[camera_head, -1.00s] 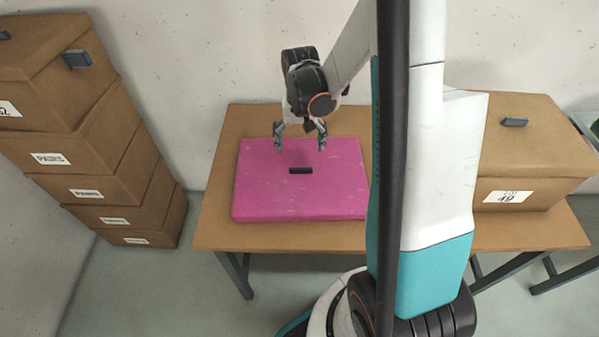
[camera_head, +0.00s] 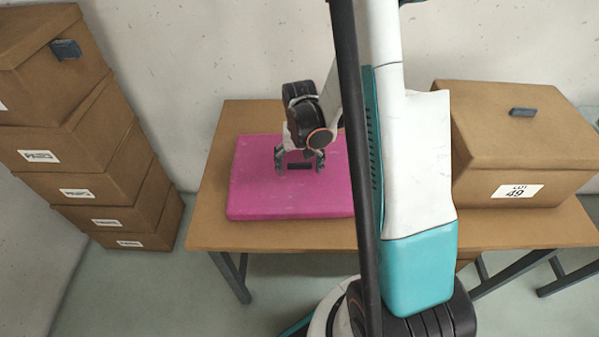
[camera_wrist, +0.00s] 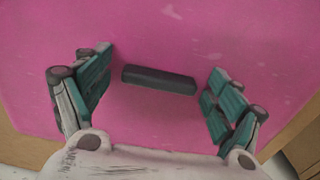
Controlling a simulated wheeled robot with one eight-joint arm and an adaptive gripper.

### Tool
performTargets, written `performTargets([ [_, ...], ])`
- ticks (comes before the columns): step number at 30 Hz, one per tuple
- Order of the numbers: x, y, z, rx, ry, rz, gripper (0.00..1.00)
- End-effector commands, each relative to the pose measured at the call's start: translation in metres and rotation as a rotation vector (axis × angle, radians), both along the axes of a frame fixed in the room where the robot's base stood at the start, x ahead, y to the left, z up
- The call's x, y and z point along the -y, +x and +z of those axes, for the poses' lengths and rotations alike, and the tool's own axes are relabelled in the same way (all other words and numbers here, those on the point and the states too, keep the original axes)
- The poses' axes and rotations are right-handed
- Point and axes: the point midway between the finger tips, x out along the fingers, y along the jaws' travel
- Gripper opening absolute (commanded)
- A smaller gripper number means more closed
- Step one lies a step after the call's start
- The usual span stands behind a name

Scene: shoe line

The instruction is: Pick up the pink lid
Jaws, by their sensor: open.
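The pink lid (camera_head: 260,195) lies flat on the wooden table, left of my arm in the head view. A short dark handle (camera_wrist: 158,79) is fixed on its top and shows between my fingers in the wrist view. My gripper (camera_head: 299,167) is open and points down over the handle, one finger on each side of it. In the wrist view my gripper (camera_wrist: 160,92) has a gap between each finger and the handle ends. I cannot tell exactly how high the fingertips are above the lid. My arm hides the lid's right edge in the head view.
A closed cardboard box (camera_head: 520,150) with a lot 49 label and a dark handle stands on the table at right. Stacked brown boxes (camera_head: 85,150) stand on the floor at left. Bare table (camera_head: 215,160) shows left of the lid. A wall is behind.

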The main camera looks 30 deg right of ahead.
Motion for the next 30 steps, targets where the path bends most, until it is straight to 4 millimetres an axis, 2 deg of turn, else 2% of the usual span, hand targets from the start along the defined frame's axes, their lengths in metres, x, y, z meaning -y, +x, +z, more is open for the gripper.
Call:
performTargets([
  [5,0.000,0.000,0.001,0.000,0.000,0.000,0.86],
  [10,0.000,0.000,0.001,0.000,0.000,0.000,0.50],
  [11,0.000,0.000,0.001,0.000,0.000,0.000,0.46],
  [26,-0.001,-0.001,0.001,-0.002,0.001,0.000,0.44],
  [28,-0.001,-0.001,0.004,-0.001,0.002,0.000,0.37],
  [30,-0.001,-0.001,0.010,-0.001,0.002,0.000,0.20],
])
